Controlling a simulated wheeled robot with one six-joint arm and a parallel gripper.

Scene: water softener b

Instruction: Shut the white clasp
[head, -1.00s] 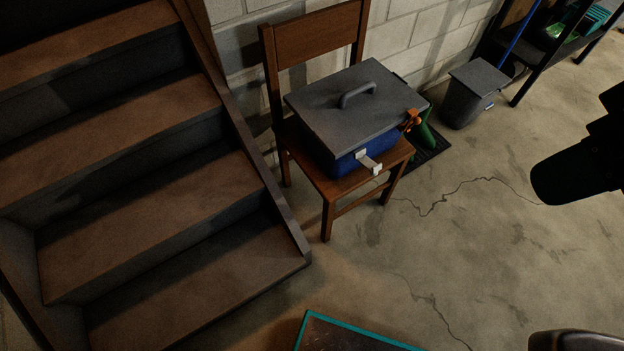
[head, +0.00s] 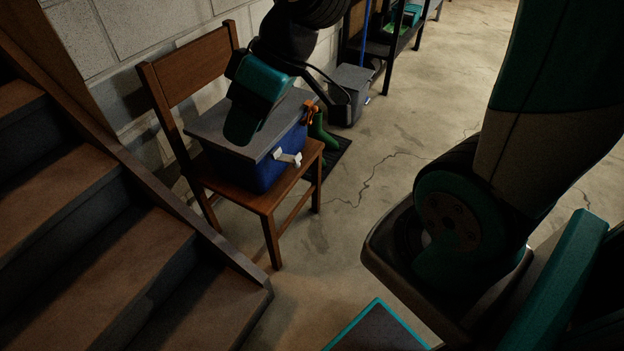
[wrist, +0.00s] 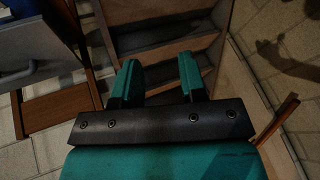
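A blue box (head: 264,174) with a flat grey lid (head: 215,127) sits on a wooden chair. The white clasp (head: 291,158) is on the box's front side below the lid edge, and its flap sticks outward from the wall. An orange clasp (head: 312,113) is on the right side; I cannot tell its position. In the head view, the teal and black end of my arm is in front of part of the lid and hides its handle. In the wrist view, my gripper (wrist: 160,80) has its two teal fingers apart with nothing between them. The white clasp is not in the wrist view.
The chair (head: 190,62) stands against a block wall, with wooden stairs (head: 130,230) at its left. A green object (head: 321,132) on a dark mat and a grey bin (head: 352,82) are behind it. Open concrete floor lies to the right.

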